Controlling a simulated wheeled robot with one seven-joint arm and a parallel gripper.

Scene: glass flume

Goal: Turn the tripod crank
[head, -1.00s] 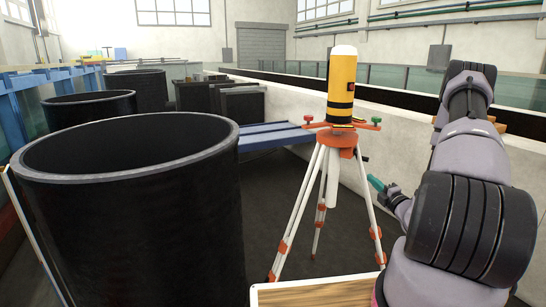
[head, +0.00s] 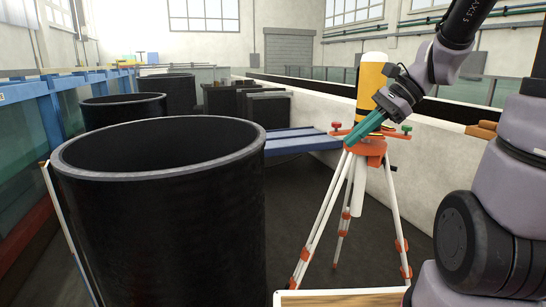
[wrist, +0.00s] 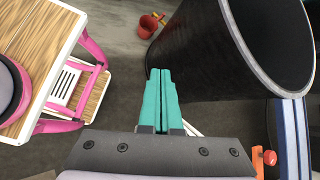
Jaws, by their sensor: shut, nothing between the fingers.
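The tripod (head: 330,215) has white legs with orange clamps and an orange head, and stands right of the large black cylinder. A yellow instrument (head: 370,80) with a white top sits on it, partly hidden by my gripper. A small dark handle, perhaps the crank (head: 393,168), juts from the head's right side. My gripper (head: 352,140) is shut and empty, its teal fingers pointing down and left in front of the tripod head. In the wrist view the closed fingers (wrist: 158,72) are centred; an orange tripod part (wrist: 258,162) and red knob (wrist: 270,158) show at lower right. The crank is not visible there.
The large black cylinder (head: 160,230) stands close on the left, with more behind it. A pale wall (head: 430,185) runs behind the tripod. Blue beams (head: 300,141) lie behind it. The wrist view shows a pink-legged wooden table (wrist: 45,50) and a red bucket (wrist: 147,26).

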